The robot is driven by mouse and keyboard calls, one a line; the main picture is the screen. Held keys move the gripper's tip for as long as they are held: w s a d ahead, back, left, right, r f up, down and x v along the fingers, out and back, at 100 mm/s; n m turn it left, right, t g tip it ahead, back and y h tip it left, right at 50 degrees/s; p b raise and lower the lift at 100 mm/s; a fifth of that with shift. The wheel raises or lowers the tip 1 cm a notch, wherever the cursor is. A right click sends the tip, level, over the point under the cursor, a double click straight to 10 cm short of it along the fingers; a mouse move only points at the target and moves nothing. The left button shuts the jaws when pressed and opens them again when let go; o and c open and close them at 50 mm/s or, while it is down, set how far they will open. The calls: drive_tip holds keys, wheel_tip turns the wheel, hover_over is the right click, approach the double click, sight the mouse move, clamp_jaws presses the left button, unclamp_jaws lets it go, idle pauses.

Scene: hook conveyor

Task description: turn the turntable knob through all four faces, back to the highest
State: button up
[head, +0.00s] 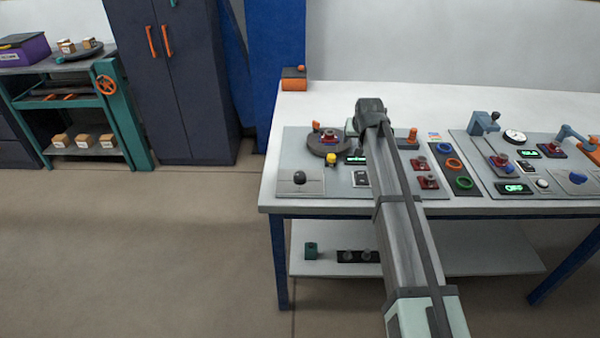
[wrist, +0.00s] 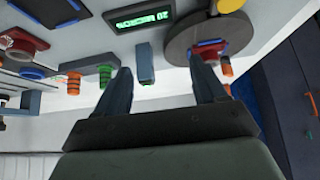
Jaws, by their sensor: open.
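The turntable (head: 318,148) is a dark round disc at the left of the grey panel, with a small red-and-blue piece on it. An orange knob (head: 316,126) stands at its back edge and a yellow knob (head: 331,160) at its front. In the wrist view the turntable (wrist: 178,48) is at upper right, with the yellow knob (wrist: 230,5) above and the orange knob (wrist: 227,68) beside the right finger. My gripper (wrist: 160,68) is open and holds nothing. Its right fingertip appears near the disc's edge; contact cannot be told. In the head view my arm hides the fingers.
A green-lit display (wrist: 143,18) and a grey-blue post (wrist: 145,62) are near the fingers. A black ball knob (head: 299,177) is at the panel's front left. Coloured rings (head: 453,163) and a second panel (head: 480,145) lie right. An orange-and-black box (head: 294,84) stands at the back.

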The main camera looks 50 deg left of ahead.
drive_tip(key=s+a+r+m+g+h, duration=0.1)
drive_tip(key=s+a+g, duration=0.15)
drive_tip(key=s, duration=0.35)
drive_tip(key=s+a+r+g+h, duration=0.1)
drive_tip(key=s+a+r+h, duration=0.1)
drive_tip(key=s+a, duration=0.25)
drive_tip(key=m+g+h, duration=0.2)
approach(300, 175)
drive_tip(key=f, duration=0.8)
drive_tip(key=shift+s+f, duration=0.25)
drive_tip(key=shift+s, duration=0.05)
drive_tip(key=shift+c, duration=0.4)
drive_tip(key=c, duration=1)
drive_tip(key=shift+n, duration=0.4)
